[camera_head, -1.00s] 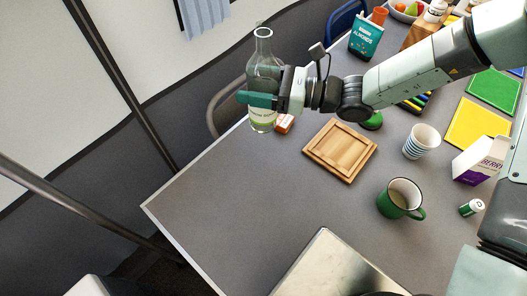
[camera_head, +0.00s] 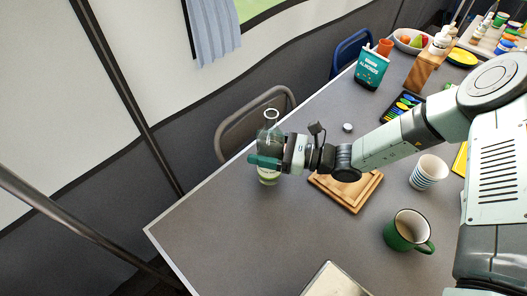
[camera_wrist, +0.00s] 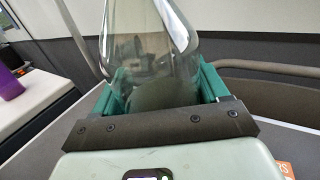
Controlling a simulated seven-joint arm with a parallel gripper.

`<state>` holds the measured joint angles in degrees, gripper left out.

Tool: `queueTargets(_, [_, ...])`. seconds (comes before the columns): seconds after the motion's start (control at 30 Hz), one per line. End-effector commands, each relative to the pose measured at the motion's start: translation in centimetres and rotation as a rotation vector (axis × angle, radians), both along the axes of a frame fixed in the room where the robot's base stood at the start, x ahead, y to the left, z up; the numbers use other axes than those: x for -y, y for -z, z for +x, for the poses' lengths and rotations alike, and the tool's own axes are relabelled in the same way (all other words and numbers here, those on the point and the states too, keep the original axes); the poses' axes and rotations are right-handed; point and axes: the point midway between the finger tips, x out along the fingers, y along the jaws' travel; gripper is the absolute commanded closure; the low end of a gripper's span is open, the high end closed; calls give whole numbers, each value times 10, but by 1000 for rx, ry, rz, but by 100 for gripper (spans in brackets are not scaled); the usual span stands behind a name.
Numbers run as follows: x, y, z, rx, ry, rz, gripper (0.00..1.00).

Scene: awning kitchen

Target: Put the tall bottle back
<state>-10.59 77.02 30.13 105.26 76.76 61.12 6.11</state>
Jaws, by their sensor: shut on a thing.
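The tall bottle (camera_head: 269,121) is clear glass with a pale green label low on its body. It stands upright near the table's left edge in the head view. My gripper (camera_head: 265,161) is shut on the bottle's body from the right, with its teal fingers around it. In the wrist view the bottle (camera_wrist: 150,40) fills the space between the teal fingers of my gripper (camera_wrist: 158,90). I cannot tell whether the bottle's base touches the table (camera_head: 225,225).
A wooden board (camera_head: 350,194) lies just right of the bottle, under my wrist. A green mug (camera_head: 407,231) and a striped cup (camera_head: 428,172) stand further right. An almonds bag (camera_head: 371,68) and a fruit bowl (camera_head: 409,40) are at the back. The table's front left is clear.

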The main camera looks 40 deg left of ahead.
Motion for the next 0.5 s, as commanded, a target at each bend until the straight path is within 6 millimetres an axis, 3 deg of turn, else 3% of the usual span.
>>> queueTargets(0.13, [0, 18, -1, -1, -1, 0, 65])
queueTargets(0.5, [0, 22, 0, 0, 0, 1, 65])
